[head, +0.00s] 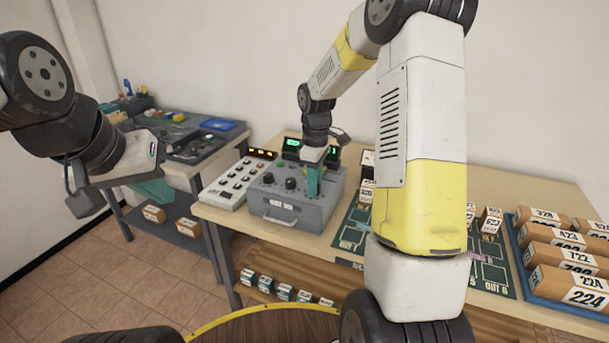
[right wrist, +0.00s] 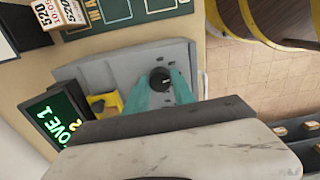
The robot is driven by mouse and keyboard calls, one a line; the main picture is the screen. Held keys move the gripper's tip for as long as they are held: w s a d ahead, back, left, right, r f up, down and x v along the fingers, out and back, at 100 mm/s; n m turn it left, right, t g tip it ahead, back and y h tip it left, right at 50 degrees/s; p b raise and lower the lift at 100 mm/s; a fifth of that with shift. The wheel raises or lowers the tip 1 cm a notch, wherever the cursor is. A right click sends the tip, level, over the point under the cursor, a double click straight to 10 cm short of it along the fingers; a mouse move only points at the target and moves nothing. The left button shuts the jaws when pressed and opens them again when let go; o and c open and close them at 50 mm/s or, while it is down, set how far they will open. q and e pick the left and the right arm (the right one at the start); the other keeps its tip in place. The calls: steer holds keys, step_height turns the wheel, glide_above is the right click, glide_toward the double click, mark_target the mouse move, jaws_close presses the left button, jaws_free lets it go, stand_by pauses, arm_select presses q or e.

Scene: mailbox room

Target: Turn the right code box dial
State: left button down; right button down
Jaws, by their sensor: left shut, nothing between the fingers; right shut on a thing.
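The grey code box (head: 300,212) stands on the wooden table and carries black dials on its sloped top. The left dial (head: 267,178) and the middle dial (head: 291,183) are uncovered. My right gripper (head: 312,192) points down at the right part of the box and hides the right dial there. In the right wrist view, its teal fingers (right wrist: 160,88) are shut on the round black right dial (right wrist: 160,77), one finger on each side. My left gripper (head: 158,190) is shut and empty, away from the box at the left, above the floor between the tables.
A white button panel (head: 232,184) stands left of the box. Small lit displays (head: 291,144) stand behind it; one shows green text in the right wrist view (right wrist: 55,118). Numbered parcels (head: 567,258) lie in a blue tray at the right. A yellow part (right wrist: 104,102) sits beside the dial.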

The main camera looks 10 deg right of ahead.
steer(key=m, duration=0.4)
steer(key=shift+m, duration=0.3)
steer(key=m, duration=0.9)
steer(key=shift+w+m, duration=0.1)
steer(key=shift+m, duration=2.2)
steer(key=c, duration=1.1)
jaws_free()
steer(key=shift+o, duration=0.2)
